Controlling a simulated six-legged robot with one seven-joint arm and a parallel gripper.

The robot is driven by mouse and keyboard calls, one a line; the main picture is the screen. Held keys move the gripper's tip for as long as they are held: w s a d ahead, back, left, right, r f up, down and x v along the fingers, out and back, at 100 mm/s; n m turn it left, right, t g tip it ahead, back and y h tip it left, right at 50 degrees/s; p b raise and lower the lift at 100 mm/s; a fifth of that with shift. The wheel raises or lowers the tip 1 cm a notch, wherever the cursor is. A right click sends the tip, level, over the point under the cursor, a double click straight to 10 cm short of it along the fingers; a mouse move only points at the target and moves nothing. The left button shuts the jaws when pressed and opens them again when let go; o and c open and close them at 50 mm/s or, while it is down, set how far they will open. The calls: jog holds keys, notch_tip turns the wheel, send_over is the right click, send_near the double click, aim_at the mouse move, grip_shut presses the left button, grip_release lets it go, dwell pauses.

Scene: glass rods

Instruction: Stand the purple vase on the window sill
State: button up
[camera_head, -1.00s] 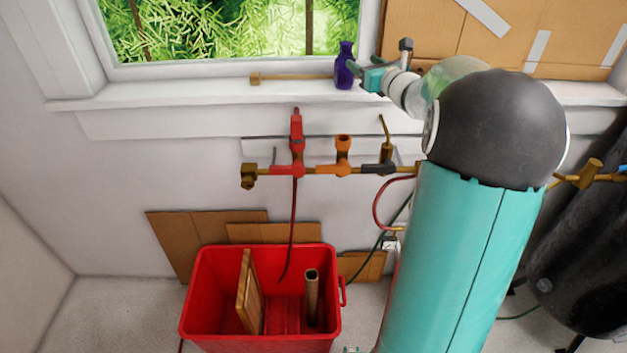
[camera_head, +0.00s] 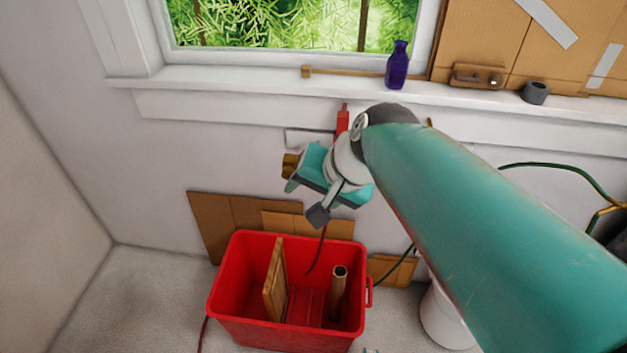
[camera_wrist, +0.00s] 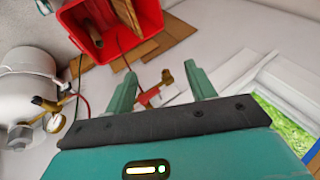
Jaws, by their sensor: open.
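The purple vase (camera_head: 397,65) stands upright on the white window sill (camera_head: 230,82), near the right end of the window frame. Nothing touches it. My gripper (camera_head: 290,183) is below the sill, in front of the wall and above the red bin, well apart from the vase. The vase is not in the wrist view.
A wooden stick (camera_head: 340,72) lies on the sill left of the vase. A wooden block (camera_head: 478,75) and a dark ring (camera_head: 535,92) are to its right. A red bin (camera_head: 230,312) stands on the floor. Pipe fittings (camera_wrist: 155,92) on the wall are near my gripper.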

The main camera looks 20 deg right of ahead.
jog(key=s+d+f+n+h, duration=0.2)
jog(key=s+n+h, duration=0.1)
jog(key=s+n, duration=0.3)
jog(key=shift+s+f, duration=0.25)
jog(key=shift+s, duration=0.3)
jog(key=c, duration=0.4)
jog(key=shift+s+a, duration=0.1)
